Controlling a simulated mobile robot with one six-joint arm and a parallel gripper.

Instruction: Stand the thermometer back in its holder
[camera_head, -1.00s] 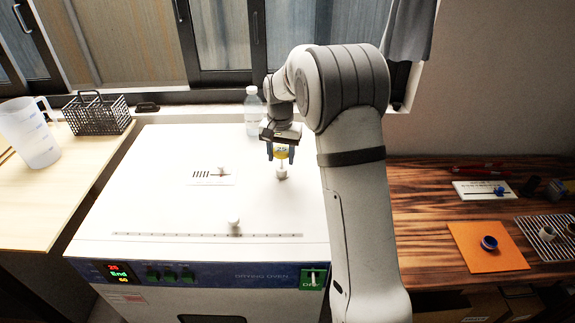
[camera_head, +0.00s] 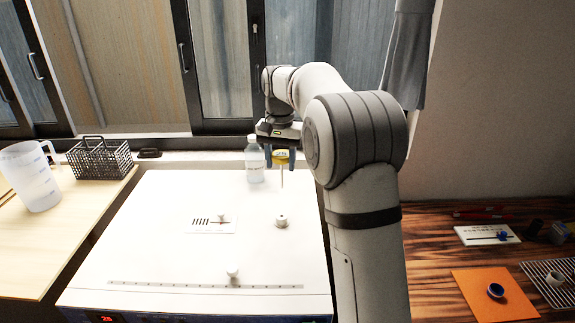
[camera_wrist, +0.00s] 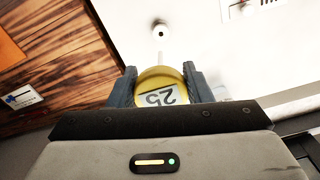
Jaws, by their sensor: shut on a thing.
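The thermometer has a round yellow head (camera_head: 282,156) marked 25 and a thin stem pointing down. My gripper (camera_head: 281,160) is shut on the head, one finger on each side. The wrist view shows the head (camera_wrist: 161,90) between the fingers (camera_wrist: 161,88), with the stem running toward a small white collar with a dark hole (camera_wrist: 160,31). This collar, which looks like the holder (camera_head: 281,222), stands on the white oven top. The stem is about upright, and its lower end shows above the collar, apart from it.
The oven top (camera_head: 150,250) carries a slider plate (camera_head: 212,220), a white knob (camera_head: 232,273) and a printed scale. A jug (camera_head: 30,177) and black basket (camera_head: 100,158) are left. A wooden bench with an orange mat (camera_head: 480,300) is right.

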